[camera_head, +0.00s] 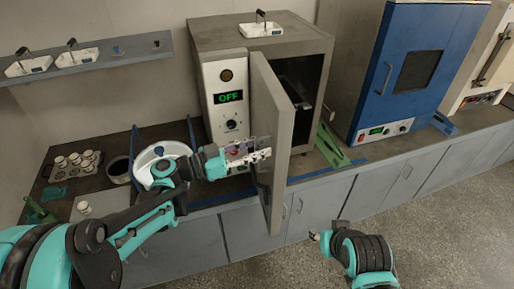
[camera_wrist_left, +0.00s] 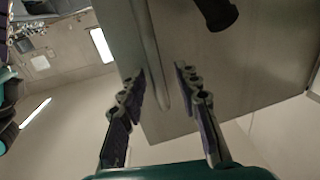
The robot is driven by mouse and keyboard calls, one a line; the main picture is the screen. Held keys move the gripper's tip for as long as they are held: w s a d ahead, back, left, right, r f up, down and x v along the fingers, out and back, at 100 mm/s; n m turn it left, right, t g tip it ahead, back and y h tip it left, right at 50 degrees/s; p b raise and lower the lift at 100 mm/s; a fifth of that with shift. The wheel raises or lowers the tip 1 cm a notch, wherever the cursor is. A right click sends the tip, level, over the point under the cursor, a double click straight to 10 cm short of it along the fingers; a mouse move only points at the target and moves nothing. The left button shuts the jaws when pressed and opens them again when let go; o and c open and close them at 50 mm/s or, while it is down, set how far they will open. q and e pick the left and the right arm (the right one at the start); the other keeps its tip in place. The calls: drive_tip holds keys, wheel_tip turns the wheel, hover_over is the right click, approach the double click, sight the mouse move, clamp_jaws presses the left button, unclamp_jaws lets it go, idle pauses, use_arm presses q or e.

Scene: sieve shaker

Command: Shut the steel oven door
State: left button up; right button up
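The steel oven (camera_head: 262,38) stands on the bench with its dark chamber partly visible. Its steel door (camera_head: 275,120) is open, swung out toward me from the left side of the chamber. My left gripper (camera_head: 258,152) is at the door's outer, left face, near its lower half. In the left wrist view the left gripper (camera_wrist_left: 160,78) has its fingers apart, with the door (camera_wrist_left: 230,75) filling the view beyond. A long bar or edge (camera_wrist_left: 152,55) runs between the fingers; I cannot tell whether they touch it. My right gripper (camera_head: 320,236) barely shows, low and right of the door.
A control panel (camera_head: 226,97) reading OFF is left of the door. A white round pot (camera_head: 160,160) and several small cups (camera_head: 75,160) stand on the bench to the left. A blue oven (camera_head: 375,95) is to the right. Floor in front is clear.

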use_arm(q)
clamp_jaws()
drive_tip(key=shift+d, duration=0.1)
